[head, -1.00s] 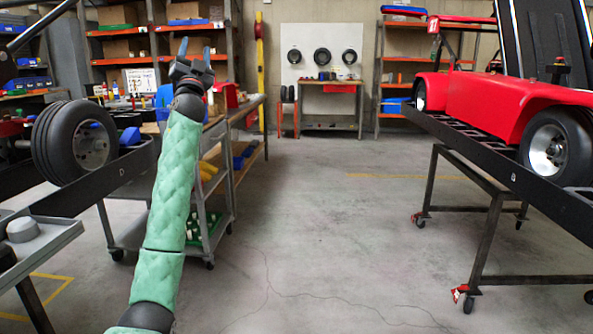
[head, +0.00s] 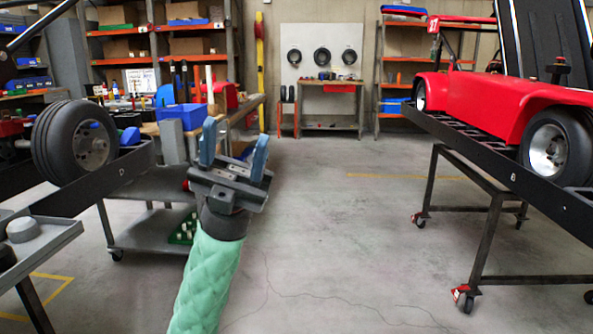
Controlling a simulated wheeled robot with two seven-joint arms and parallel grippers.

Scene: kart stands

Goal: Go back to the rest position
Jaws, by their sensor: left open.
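My left gripper (head: 234,150) is in the lower middle of the head view, at the end of my green-sleeved forearm. Its two blue-grey fingers point up and stand apart, with nothing between them. It is over open floor, just right of the grey cart (head: 150,235), and hides part of it. My right gripper is not in the picture.
A black tyre (head: 70,140) sits on the left kart stand (head: 110,180). A red kart (head: 490,105) rests on the right stand (head: 480,150) with castors. A workbench (head: 240,110) with a blue bin (head: 183,116) is behind my gripper. The floor (head: 350,230) between is clear.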

